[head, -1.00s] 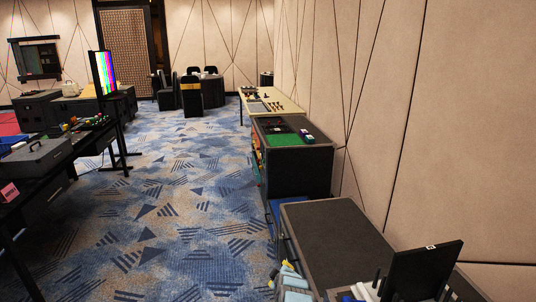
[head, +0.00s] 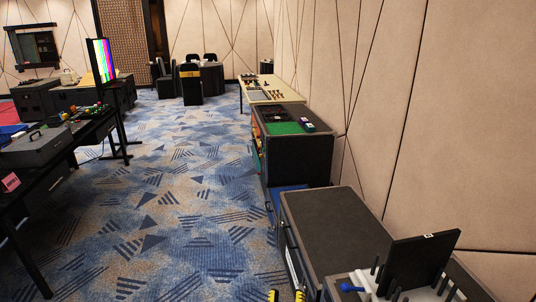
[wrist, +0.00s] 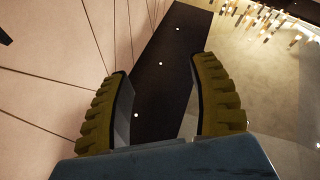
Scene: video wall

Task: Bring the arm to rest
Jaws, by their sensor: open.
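My gripper (wrist: 162,64) is open in the wrist view, with two ribbed olive-yellow fingers spread apart. Nothing is between them. They point up toward the ceiling, with a beige panelled wall to the left. In the head view, only the yellow-and-black fingertips of my gripper (head: 286,296) show at the bottom edge, beside the near dark cabinet. The rest of my arm is hidden below the frame there.
A cabinet with a green mat (head: 284,128) stands beyond. A black table (head: 70,139) stands left. The carpet (head: 185,190) between is clear.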

